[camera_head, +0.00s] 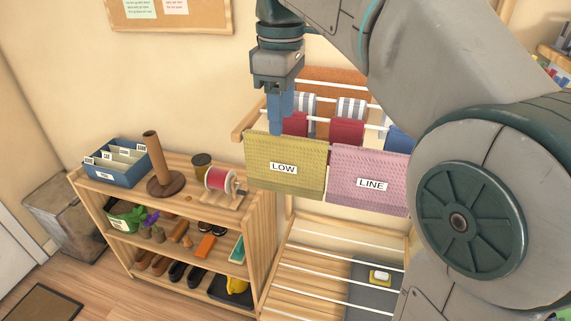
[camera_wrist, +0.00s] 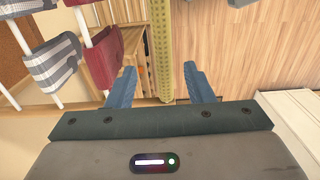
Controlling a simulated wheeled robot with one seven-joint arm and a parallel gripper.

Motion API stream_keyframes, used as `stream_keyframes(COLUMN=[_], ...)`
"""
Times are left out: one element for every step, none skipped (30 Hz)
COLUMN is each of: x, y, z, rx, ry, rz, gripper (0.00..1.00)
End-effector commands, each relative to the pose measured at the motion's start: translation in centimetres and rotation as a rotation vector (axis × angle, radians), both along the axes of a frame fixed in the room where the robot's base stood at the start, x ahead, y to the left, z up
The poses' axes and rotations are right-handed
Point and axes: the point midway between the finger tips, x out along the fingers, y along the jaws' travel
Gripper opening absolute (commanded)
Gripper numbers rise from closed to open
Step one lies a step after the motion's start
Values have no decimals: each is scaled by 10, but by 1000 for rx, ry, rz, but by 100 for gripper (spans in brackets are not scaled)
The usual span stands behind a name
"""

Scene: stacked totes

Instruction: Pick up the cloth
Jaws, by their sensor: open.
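A yellow cloth (camera_head: 285,172) with a "LOW" label hangs over the front rail of a drying rack. My gripper (camera_head: 277,128) points down at its top edge, near its left half. In the wrist view the gripper (camera_wrist: 159,72) is open, with blue fingers on either side of the yellow cloth (camera_wrist: 162,40), which shows edge-on as a narrow strip. A gap shows between the cloth and each finger. A pink cloth (camera_head: 369,180) labelled "LINE" hangs beside it on the right.
Behind hang red cloths (camera_head: 346,131) and striped cloths (camera_head: 351,107); a red one (camera_wrist: 102,58) is close to the left finger in the wrist view. A wooden shelf (camera_head: 262,235) with a blue file box (camera_head: 118,172) and spool (camera_head: 220,179) stands at left.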

Motion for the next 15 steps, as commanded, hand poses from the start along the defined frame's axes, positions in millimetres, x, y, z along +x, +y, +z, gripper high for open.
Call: stream_keyframes(x=[-1,-1,0,0,0,0,0,-1,-1,-2,-3,-4,-5,-6,-6], y=[0,0,-1,-1,-1,-1,-1,-1,-2,-2,-3,-4,-4,-5,-6], z=[-7,-10,-13,-15,-16,-18,-19,-20,-23,-25,-28,-33,-37,-41,-46], rx=[-1,-1,0,0,-1,-1,-1,0,0,-1,-1,-1,-1,0,-1], ry=[1,1,0,0,1,1,1,0,0,1,1,1,1,2,1], rz=[0,-1,-1,-1,-1,-2,-2,-3,-3,-3,-3,-2,-2,-2,-2], gripper=[47,47,47,47,47,47,47,47,47,47,47,47,47,47,47])
